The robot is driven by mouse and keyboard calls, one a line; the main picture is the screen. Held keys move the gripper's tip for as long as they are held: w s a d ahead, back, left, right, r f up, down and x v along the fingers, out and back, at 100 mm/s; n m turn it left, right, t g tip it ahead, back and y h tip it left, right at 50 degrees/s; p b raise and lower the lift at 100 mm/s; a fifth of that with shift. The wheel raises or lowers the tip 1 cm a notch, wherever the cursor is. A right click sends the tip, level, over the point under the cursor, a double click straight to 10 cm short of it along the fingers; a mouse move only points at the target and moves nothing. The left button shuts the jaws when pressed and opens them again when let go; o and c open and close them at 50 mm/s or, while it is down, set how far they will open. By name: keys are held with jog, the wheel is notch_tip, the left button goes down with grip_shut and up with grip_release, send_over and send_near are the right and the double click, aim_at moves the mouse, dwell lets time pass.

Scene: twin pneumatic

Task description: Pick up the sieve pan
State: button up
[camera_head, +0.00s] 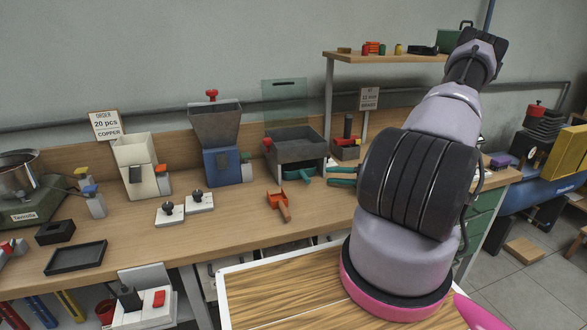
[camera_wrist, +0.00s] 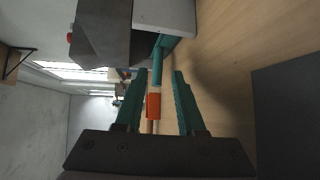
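A teal pan with a short handle (camera_head: 300,175) sits under the grey open-topped box on the bench. It is most likely the sieve pan, and most of it is hidden beneath the box. In the wrist view its teal handle (camera_wrist: 157,68) sticks out from under the box, ahead of my fingertips. My gripper (camera_head: 331,175) is low over the bench, just right of the pan, with its teal fingers pointing left. In the wrist view the fingers (camera_wrist: 150,80) are apart, with no object held between them. I cannot tell the exact gap to the handle.
The grey box (camera_head: 296,148) stands against the back board. A blue-based hopper (camera_head: 222,165) stands left.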

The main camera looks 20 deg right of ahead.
aim_at(308, 174)
jog(key=x, duration=0.9)
jog(key=shift+w+a, duration=0.2)
jog(key=shift+a, duration=0.2)
grip_shut()
dwell(1.0)
